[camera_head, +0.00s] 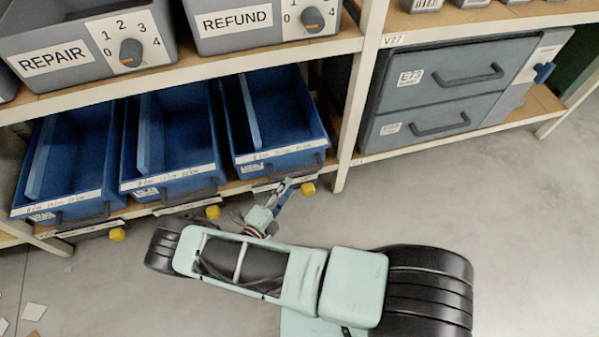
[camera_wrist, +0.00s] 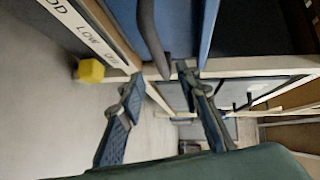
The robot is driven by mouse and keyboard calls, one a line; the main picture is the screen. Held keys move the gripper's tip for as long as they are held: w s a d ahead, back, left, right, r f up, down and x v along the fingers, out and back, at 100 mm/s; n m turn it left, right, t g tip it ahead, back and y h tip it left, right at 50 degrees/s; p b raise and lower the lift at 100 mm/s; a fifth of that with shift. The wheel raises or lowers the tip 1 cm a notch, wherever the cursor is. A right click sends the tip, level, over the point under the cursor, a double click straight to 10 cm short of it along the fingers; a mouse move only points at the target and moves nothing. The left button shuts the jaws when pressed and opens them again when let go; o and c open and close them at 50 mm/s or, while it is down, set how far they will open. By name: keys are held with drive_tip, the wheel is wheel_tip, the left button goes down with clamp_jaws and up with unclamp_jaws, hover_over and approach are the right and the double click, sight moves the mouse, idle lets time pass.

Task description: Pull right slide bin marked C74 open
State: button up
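Three blue slide bins sit side by side on the lower shelf. The right one (camera_head: 285,105) has a dark bar handle (camera_head: 297,167) low on its front and a white label strip; I cannot read C74 on it. My gripper (camera_head: 285,187) is just below and in front of that handle. In the wrist view my gripper (camera_wrist: 158,78) is open, its two blue pads apart. The dark handle (camera_wrist: 150,35) of the blue bin (camera_wrist: 198,25) reaches down toward the space between the fingertips. I cannot tell whether it is between them or touches them.
The middle bin (camera_head: 175,140) and left bin (camera_head: 70,165) are beside it. Yellow knobs (camera_head: 309,188) stick out along the shelf edge. A white post (camera_head: 355,110) stands right of the bins, with a grey two-drawer unit (camera_head: 450,90) beyond.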

sight(298, 174)
drive_tip(key=b+x, duration=0.1)
drive_tip(key=x, duration=0.8)
drive_tip(key=shift+c, duration=0.4)
clamp_jaws()
drive_tip(key=shift+s, duration=0.1)
